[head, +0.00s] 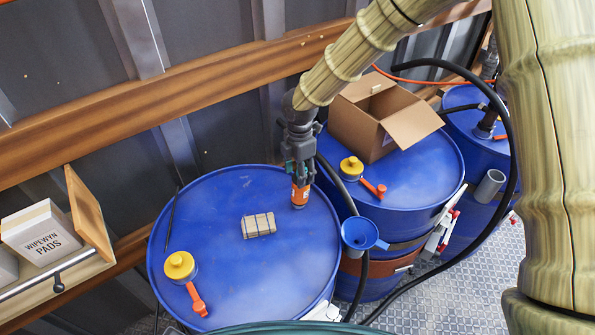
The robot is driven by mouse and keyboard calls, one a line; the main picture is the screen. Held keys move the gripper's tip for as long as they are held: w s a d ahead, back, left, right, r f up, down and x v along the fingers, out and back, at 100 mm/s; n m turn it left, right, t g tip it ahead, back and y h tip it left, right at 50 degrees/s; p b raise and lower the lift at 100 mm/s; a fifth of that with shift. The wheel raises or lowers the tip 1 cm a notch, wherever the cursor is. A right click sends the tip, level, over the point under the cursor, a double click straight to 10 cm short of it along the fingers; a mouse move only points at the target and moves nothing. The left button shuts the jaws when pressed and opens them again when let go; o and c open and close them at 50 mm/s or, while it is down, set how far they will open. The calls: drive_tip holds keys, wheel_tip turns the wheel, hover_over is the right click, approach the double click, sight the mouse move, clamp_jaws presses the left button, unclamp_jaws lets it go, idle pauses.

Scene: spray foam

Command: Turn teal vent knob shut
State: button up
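My gripper (299,170) points down over the right rear of the near blue drum's lid (235,225). Its fingers are at the top of a small orange cylinder (300,193) with a pale marking, which is upright at the lid. I cannot tell whether the fingers grip the cylinder or only surround its top. No teal knob can be made out; the gripper hides what is between its fingers.
The near lid also holds a tan bundle (258,225), a yellow cap (180,265) and an orange handle (197,299). A second drum with an open cardboard box (372,120) stands behind right. A blue funnel (360,233) and black hoses are beside it.

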drive_tip(key=shift+w+a+r+p, duration=0.1)
drive_tip(key=shift+w+r+p, duration=0.15)
drive_tip(key=shift+p, duration=0.05)
drive_tip(key=shift+s+r+p, duration=0.25)
drive_tip(key=shift+r+p, duration=0.25)
drive_tip(key=shift+r, duration=0.35)
drive_tip(key=shift+w+r+p, duration=0.15)
drive_tip(key=shift+r+p, duration=0.35)
drive_tip(key=shift+r, duration=0.05)
drive_tip(key=shift+r+p, duration=1.3)
drive_tip(key=shift+r, duration=3.15)
wheel_tip(320, 180, up, 12)
